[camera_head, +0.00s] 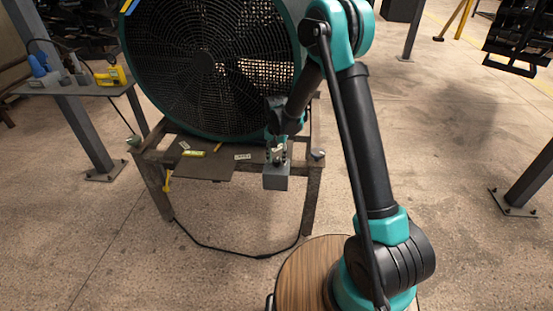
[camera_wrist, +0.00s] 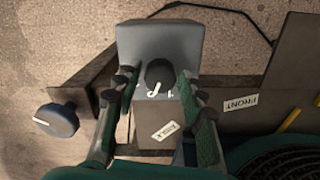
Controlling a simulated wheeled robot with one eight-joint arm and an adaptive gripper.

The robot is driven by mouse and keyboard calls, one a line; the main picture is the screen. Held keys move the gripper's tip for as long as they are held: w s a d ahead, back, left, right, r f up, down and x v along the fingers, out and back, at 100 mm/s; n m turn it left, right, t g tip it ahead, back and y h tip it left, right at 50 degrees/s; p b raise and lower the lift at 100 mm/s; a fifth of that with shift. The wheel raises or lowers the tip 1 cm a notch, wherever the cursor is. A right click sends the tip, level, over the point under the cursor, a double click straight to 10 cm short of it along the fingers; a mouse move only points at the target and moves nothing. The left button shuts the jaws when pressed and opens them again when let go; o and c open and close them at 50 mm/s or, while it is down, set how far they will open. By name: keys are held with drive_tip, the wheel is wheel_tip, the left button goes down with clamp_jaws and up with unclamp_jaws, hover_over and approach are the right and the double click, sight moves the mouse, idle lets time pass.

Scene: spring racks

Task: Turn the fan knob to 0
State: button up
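The black fan knob (camera_wrist: 160,75) sits on the grey control box (camera_wrist: 160,40) in the wrist view, with small white marks below it that I cannot read clearly. My gripper (camera_wrist: 157,80) is open, with one finger on each side of the knob and a visible gap to it on both sides. In the head view my gripper (camera_head: 278,150) is low over the grey box (camera_head: 276,182) at the front of the fan's stand. The knob is hard to make out there. The large fan (camera_head: 215,60) with a teal rim stands behind.
A round dark knob (camera_wrist: 62,120) is left of the box in the wrist view. The metal stand (camera_head: 160,180) carries tags. A side table (camera_head: 75,88) holds tools, including a yellow one (camera_head: 110,75). A cable (camera_head: 235,252) lies on the open floor.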

drive_tip(key=c, duration=0.7)
drive_tip(key=n, duration=0.7)
drive_tip(key=shift+n, duration=0.3)
drive_tip(key=n, duration=0.4)
drive_tip(key=shift+n, duration=2.1)
